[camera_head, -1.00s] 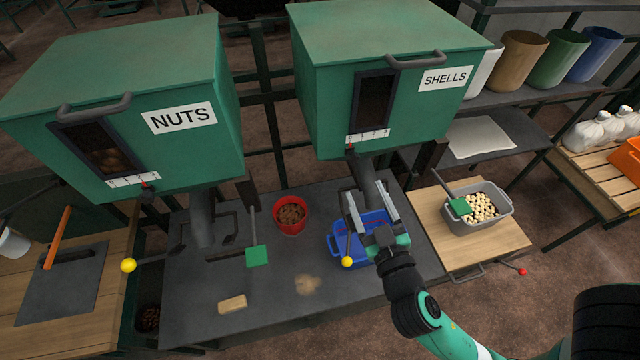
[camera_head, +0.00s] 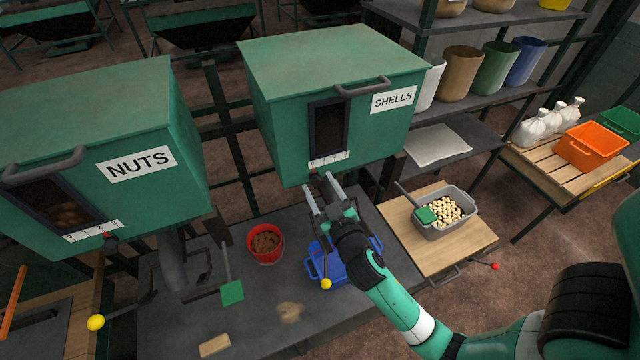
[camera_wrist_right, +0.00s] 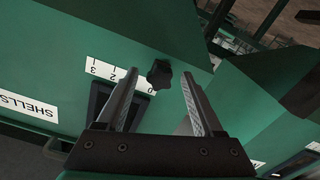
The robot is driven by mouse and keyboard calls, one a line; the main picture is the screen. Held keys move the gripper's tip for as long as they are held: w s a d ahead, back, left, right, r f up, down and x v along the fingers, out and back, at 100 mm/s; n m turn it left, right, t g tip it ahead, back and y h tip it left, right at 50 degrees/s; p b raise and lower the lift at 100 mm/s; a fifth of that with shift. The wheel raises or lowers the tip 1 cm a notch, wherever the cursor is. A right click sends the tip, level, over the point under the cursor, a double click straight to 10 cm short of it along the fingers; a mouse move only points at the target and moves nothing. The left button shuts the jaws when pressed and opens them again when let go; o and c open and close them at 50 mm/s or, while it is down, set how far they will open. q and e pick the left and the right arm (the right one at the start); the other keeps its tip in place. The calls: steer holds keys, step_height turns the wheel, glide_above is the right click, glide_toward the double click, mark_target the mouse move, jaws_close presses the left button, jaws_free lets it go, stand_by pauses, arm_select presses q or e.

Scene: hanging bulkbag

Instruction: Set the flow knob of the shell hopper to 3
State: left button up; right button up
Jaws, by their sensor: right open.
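The shell hopper (camera_head: 275,110) is a green box labelled SHELLS with a dark window. The black lobed flow knob (camera_wrist_right: 159,73) sits by the 0 end of the scale. My right gripper (camera_head: 319,182) is open, just below the hopper's front edge. In the right wrist view the knob appears between and slightly beyond the fingertips (camera_wrist_right: 160,73), apparently not gripped. Contact cannot be told. My left gripper is not in view.
The nut hopper (camera_head: 90,150) stands at left. Below are a red bucket (camera_head: 265,245), a blue bin (camera_head: 318,264) partly hidden by my right arm, and a yellow-knobbed lever (camera_head: 326,284). A grey bin of pale pieces (camera_head: 446,214) stands on the wooden board at right.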

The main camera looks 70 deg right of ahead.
jaws_close()
stand_by(0.4)
stand_by(1.1)
